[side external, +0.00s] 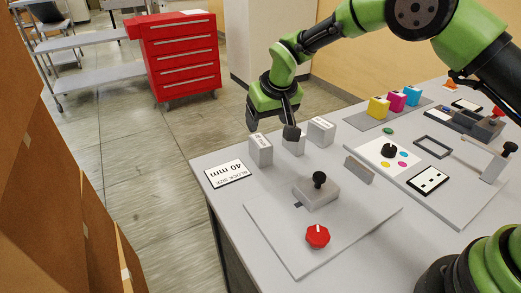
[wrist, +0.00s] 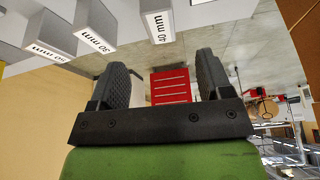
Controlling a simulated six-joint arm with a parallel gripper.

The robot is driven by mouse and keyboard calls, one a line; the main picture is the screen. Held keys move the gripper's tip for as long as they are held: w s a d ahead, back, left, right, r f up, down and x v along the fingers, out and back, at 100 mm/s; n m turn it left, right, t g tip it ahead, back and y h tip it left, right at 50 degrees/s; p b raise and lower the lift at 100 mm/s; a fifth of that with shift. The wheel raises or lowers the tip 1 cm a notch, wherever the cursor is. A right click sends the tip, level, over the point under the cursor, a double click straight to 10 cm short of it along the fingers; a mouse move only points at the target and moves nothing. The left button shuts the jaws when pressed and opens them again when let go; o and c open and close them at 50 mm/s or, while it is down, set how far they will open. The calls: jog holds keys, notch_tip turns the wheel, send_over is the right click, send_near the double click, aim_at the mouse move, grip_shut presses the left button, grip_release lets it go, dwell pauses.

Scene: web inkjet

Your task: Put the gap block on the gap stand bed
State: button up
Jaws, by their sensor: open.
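Three pale blocks stand in a row at the table's far left edge: a left block (side external: 260,152), a middle block (side external: 296,147) and a right block (side external: 320,132). In the wrist view their labels read 40 mm (wrist: 158,18), 30 mm (wrist: 94,25) and apparently 50 mm (wrist: 46,35). A card (side external: 228,174) reads block size 40 mm. My gripper (side external: 271,127) is open and empty, above and beside the left and middle blocks; its two fingers show in the wrist view (wrist: 162,80). The gap stand (side external: 270,232) is a grey plate with a raised block (side external: 314,193), black knob and red dial (side external: 317,236).
A small upright grey plate (side external: 359,170) stands right of the gap stand. Further right lie a board (side external: 440,200) with parts and yellow (side external: 378,107), magenta (side external: 397,101) and cyan (side external: 412,94) cartridges. A red drawer cabinet (side external: 182,60) stands on the floor beyond.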

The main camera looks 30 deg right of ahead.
aim_at(260, 140)
jog(key=shift+x, duration=4.85)
jog(key=shift+w, duration=0.1)
jog(key=shift+r, duration=0.15)
jog(key=c, duration=1.1)
